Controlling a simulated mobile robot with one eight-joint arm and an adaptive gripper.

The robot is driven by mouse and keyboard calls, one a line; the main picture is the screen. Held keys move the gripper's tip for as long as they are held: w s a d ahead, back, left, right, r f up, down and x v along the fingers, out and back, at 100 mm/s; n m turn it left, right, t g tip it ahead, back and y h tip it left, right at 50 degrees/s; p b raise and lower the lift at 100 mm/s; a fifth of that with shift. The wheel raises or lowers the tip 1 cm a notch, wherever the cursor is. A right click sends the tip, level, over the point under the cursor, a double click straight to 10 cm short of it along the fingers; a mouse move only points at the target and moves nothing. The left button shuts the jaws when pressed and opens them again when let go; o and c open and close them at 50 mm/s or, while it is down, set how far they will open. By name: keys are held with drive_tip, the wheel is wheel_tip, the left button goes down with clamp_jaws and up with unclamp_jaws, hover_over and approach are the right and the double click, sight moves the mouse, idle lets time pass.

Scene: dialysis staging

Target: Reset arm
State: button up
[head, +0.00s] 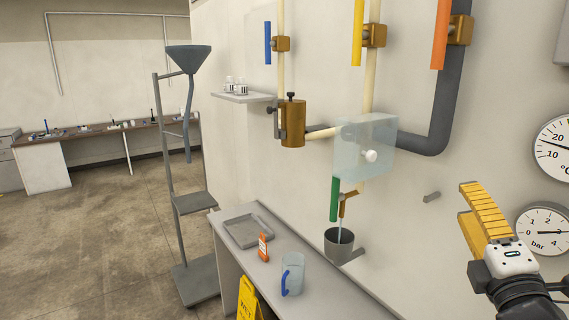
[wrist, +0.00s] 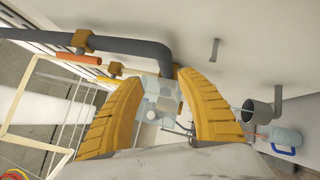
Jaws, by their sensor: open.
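My gripper (head: 474,226) is at the right of the head view, in front of the wall near the dial gauges. Its ribbed yellow fingers also show in the wrist view (wrist: 160,105), spread apart. No object is between the fingertips in the head view. In the wrist view a clear box (wrist: 158,102) on the wall shows beyond the gap. My gripper is apart from the bench and the things on it.
A bench (head: 330,296) holds a grey tray (head: 240,236), an orange-and-white item (head: 263,247) and a clear jug with blue handle (head: 293,275). A grey cup (head: 339,246) sits under a tap. Pipes, valves and the clear box (head: 365,143) stick out from the wall. A funnel stand (head: 168,150) stands left.

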wheel_tip(320, 180, down, 23)
drive_tip(key=s+a+m+g+h+b, duration=0.1)
drive_tip(key=s+m+g+h+b, duration=0.1)
drive_tip(key=m+g+b, duration=0.9)
drive_tip(key=s+a+f+m+g+y+b, duration=0.1)
drive_tip(key=s+a+f+m, duration=0.3)
drive_tip(key=f, duration=0.5)
drive_tip(key=s+a+f+m+g+y+b, duration=0.1)
drive_tip(key=s+a+f+m+y+b, duration=0.2)
drive_tip(key=a+f, duration=0.5)
drive_tip(key=shift+s+a+f+m+g+y+b, duration=0.15)
drive_tip(key=shift+s+f+m+g+y+b, duration=0.25)
drive_tip(key=shift+s+f+m, duration=0.4)
